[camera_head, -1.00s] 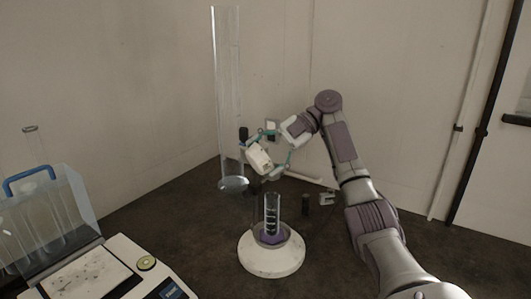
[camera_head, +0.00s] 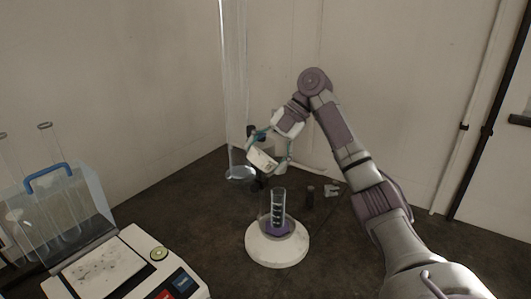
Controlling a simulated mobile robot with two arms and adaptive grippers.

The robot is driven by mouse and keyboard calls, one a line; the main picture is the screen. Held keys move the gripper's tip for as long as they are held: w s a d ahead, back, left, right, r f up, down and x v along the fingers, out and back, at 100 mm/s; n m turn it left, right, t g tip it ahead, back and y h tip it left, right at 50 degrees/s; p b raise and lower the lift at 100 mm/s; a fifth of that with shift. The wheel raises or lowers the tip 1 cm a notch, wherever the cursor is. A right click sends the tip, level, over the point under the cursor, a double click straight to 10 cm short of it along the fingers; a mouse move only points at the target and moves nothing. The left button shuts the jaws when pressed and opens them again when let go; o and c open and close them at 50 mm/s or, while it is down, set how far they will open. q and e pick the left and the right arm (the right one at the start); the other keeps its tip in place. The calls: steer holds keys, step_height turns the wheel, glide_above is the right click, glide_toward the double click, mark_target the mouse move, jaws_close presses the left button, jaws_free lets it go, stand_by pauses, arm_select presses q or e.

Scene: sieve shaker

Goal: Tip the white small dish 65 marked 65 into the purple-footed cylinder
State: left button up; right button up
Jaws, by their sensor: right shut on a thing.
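The white small dish (camera_head: 262,160) is held in my right gripper (camera_head: 269,152), which is shut on it. The dish is tilted and hangs above and slightly left of the purple-footed cylinder. The purple-footed cylinder (camera_head: 278,208) stands upright, a clear graduated tube with dark marks and a purple foot, on a round white stand (camera_head: 277,250). A gap shows between the dish and the cylinder's mouth. The number on the dish and its contents cannot be made out. My left gripper is not in view.
A tall clear tube (camera_head: 233,80) stands behind the dish. A balance-like device (camera_head: 130,262) with a clear, blue-handled rack (camera_head: 50,178) is at lower left. Small dark and grey items (camera_head: 332,189) lie right of the cylinder.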

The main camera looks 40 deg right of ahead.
steer(key=shift+r, duration=0.15)
steer(key=h+p, duration=0.1)
steer(key=p, duration=0.2)
steer(key=a+h+p, duration=0.1)
steer(key=h+p, duration=0.1)
steer(key=shift+r+g+h+p, duration=0.15)
steer(key=shift+g+h+p, duration=0.15)
steer(key=shift+g+p, duration=0.1)
steer(key=shift+f+h+p, duration=0.2)
steer(key=shift+h+p, duration=0.1)
steer(key=shift+p, duration=0.25)
steer(key=shift+f, duration=0.15)
steer(key=shift+w+p, duration=0.1)
steer(key=shift+p, duration=0.2)
steer(key=h+p, duration=0.2)
steer(key=p, duration=0.1)
steer(key=g+h+p, duration=0.1)
steer(key=p, duration=0.1)
steer(key=shift+a+r+n, duration=0.2)
steer(key=shift+r+n, duration=0.05)
steer(key=shift+n, duration=0.05)
steer(key=shift+f+h+p, duration=0.15)
steer(key=shift+h+p, duration=0.25)
steer(key=shift+p, duration=0.25)
steer(key=shift+f, duration=0.2)
